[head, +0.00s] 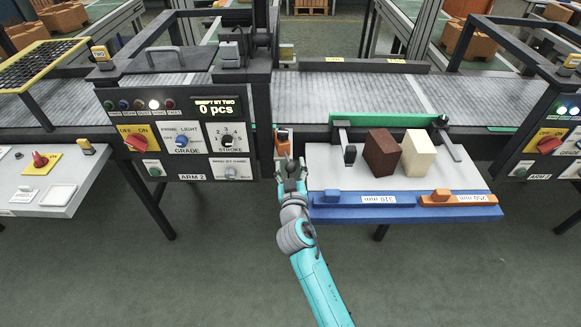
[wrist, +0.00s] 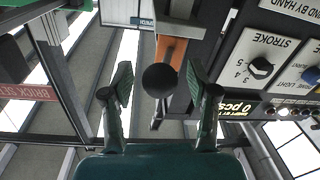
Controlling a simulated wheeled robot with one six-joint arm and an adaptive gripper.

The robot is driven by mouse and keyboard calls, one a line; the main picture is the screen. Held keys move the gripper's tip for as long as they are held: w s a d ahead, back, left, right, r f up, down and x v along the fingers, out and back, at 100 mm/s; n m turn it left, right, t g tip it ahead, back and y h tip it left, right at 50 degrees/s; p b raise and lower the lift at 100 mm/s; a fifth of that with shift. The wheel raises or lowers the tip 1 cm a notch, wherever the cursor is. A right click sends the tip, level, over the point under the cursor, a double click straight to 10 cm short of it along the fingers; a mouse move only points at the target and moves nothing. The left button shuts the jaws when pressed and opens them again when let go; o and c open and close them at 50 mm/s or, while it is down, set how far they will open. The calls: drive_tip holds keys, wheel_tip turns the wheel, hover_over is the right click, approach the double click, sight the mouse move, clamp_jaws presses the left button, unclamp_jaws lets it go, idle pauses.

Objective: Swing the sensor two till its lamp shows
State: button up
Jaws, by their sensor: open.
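An orange block-like part with a dark top (head: 283,142) is at the right side of the ARM 2 panel, probably the sensor; no number shows on it. In the wrist view the orange body (wrist: 172,52) ends in a round black knob (wrist: 160,81). My gripper (head: 289,166) is just in front of it in the head view. In the wrist view my gripper (wrist: 159,75) is open, with the knob in line between its fingers. I cannot tell whether they touch it. I see no lit lamp on the orange part.
The ARM 2 panel (head: 188,177) stands close left of my gripper, with knobs, a lit white lamp and a "0 pcs" display. A blue-edged shelf (head: 335,182) to the right holds a brown block (head: 381,153) and a cream block (head: 418,153). A conveyor (head: 355,92) runs behind.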

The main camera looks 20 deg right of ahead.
clamp_jaws()
drive_tip(key=shift+a, duration=0.1)
drive_tip(key=shift+w+a+m+h, duration=0.1)
drive_tip(key=shift+a+m+h, duration=0.4)
drive_tip(key=shift+h, duration=0.2)
drive_tip(key=shift+a+m+g+h, duration=0.25)
drive_tip(key=shift+m+g+h, duration=0.25)
drive_tip(key=shift+h, duration=0.3)
